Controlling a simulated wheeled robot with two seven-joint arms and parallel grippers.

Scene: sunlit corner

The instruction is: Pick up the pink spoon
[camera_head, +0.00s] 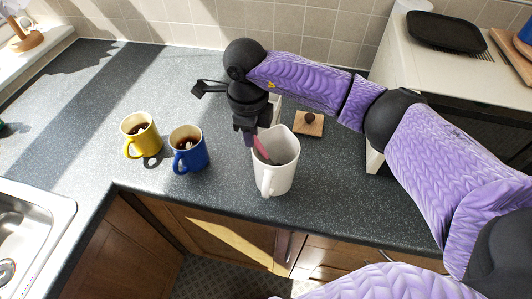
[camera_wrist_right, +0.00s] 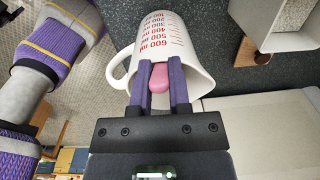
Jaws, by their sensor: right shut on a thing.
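The pink spoon (camera_head: 262,150) leans inside a white measuring jug (camera_head: 275,178), with part of it hidden by the jug wall. My right gripper (camera_head: 250,138) is at the jug's rim on its far left side. In the right wrist view the purple fingers of my right gripper (camera_wrist_right: 161,92) are closed around the pink spoon (camera_wrist_right: 159,80) at the jug's mouth. The jug (camera_wrist_right: 168,35) shows red volume marks and a handle there. My left gripper is not in view.
A blue mug (camera_head: 189,157) and a yellow mug (camera_head: 140,138) with dark contents stand left of the jug. A wooden piece with a dark knob (camera_head: 308,124) lies behind right. The sink (camera_head: 40,225) is at left. The counter's front edge is close to the jug.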

